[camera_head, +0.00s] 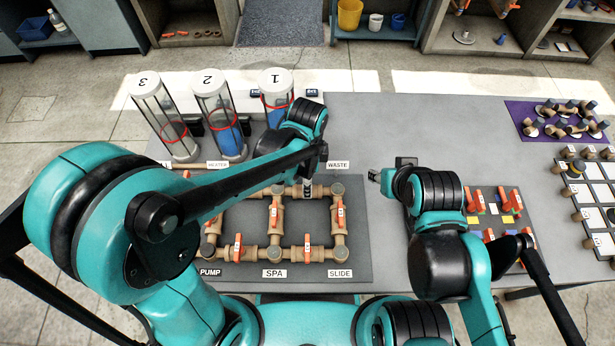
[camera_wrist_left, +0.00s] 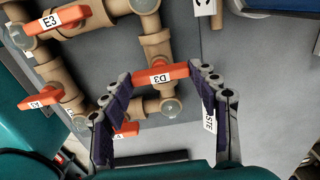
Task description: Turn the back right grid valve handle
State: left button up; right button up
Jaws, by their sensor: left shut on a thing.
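The grid of tan pipes (camera_head: 262,250) with orange valve handles lies on a dark board on the table. In the left wrist view, the orange handle labelled D3 (camera_wrist_left: 176,71) crosses a pipe between two round joints. My left gripper (camera_wrist_left: 160,78) is shut on this handle, one dark finger pad at each end. In the head view, my left gripper (camera_head: 311,184) reaches down at the back right pipe, and the arm hides much of the back row. My right gripper (camera_head: 374,175) is beside the board, away from the pipes; its fingers are too small to judge.
Three clear cylinders (camera_head: 219,125) stand behind the grid on the left. Orange handle E3 (camera_wrist_left: 66,19) is close by in the wrist view. A small valve panel (camera_head: 490,208) and a purple mat (camera_head: 527,133) lie to the right. The table behind my right gripper is clear.

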dwell(0.4)
pick_arm(q)
jog(key=o, duration=1.2)
jog(key=shift+c, duration=0.2)
notch_tip(320, 180, up, 12)
